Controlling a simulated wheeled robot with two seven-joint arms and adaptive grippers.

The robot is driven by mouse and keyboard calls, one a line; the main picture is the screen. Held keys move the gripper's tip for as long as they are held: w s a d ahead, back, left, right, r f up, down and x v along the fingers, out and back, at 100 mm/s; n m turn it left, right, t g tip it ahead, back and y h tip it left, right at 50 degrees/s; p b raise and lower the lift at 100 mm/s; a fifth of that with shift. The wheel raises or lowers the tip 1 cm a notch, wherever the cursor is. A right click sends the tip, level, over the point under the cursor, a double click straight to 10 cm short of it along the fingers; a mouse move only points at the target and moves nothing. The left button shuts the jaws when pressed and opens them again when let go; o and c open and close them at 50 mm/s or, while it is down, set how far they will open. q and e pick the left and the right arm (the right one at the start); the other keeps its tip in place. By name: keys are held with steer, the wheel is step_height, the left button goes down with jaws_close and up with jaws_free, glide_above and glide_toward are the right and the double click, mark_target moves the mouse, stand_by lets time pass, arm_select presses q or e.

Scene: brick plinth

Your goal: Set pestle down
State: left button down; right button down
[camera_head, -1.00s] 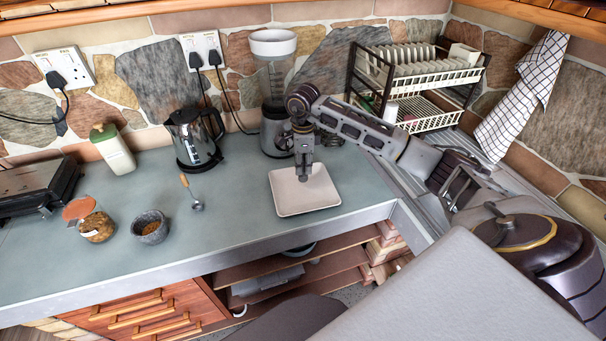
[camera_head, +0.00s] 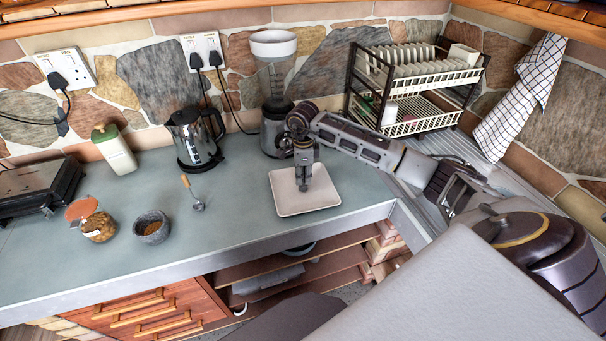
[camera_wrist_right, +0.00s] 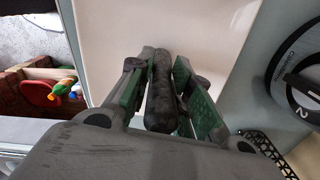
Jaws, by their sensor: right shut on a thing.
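My right gripper (camera_head: 303,174) is over the white square tray (camera_head: 325,201), pointing down. In the right wrist view it (camera_wrist_right: 160,85) is shut on the dark stone pestle (camera_wrist_right: 161,92), which lies between its green-padded fingers. The pale tray (camera_wrist_right: 105,35) fills the view behind the pestle. In the head view the pestle is mostly hidden by the gripper, and I cannot tell whether its end touches the tray. My left gripper is not in view.
A kettle (camera_head: 194,138) and blender (camera_head: 275,95) stand behind. A dish rack (camera_head: 420,85) is at back right.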

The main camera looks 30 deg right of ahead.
steer(key=shift+f, duration=0.15)
steer(key=c, duration=1.3)
jaws_free()
steer(key=shift+s+r+b, duration=0.1)
steer(key=shift+r+b, duration=1.15)
steer(key=shift+r, duration=4.95)
steer(key=shift+f, duration=0.1)
